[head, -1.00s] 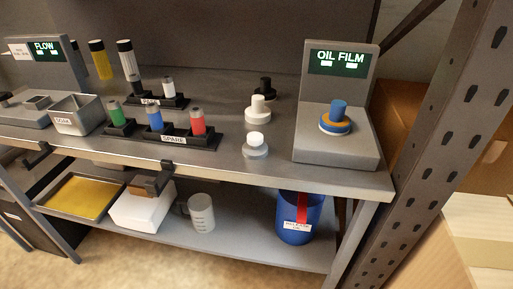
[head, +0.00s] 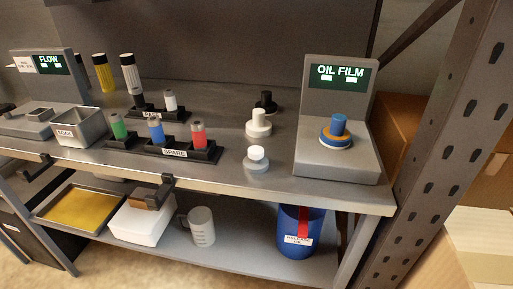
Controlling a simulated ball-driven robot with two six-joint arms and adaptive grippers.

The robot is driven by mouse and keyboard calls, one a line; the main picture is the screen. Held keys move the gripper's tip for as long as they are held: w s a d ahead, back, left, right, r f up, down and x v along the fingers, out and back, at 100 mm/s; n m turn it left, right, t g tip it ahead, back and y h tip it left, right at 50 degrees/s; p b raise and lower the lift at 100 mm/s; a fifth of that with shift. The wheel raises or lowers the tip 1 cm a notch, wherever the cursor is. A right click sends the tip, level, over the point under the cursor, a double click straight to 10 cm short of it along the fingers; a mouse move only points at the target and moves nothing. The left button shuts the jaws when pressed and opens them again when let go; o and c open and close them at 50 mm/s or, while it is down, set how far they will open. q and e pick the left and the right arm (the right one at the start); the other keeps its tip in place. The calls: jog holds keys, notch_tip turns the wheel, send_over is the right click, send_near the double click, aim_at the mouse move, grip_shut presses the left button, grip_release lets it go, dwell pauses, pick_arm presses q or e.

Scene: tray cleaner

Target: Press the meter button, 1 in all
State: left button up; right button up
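The oil film meter (head: 312,160) stands at the right end of the bench, with a lit green display (head: 340,76) reading OIL FILM. A blue knob-shaped piece (head: 338,126) with an orange ring sits upright on its sloped base. I cannot tell for certain which part is the meter button. Neither of my grippers shows in the head view.
White-topped (head: 256,157), white (head: 259,122) and black (head: 266,102) knobs stand left of the meter. Racks with coloured vials (head: 198,135) and a SOAK bin (head: 80,128) are farther left. A blue bucket (head: 298,240) is below. A grey upright post (head: 440,140) borders the right.

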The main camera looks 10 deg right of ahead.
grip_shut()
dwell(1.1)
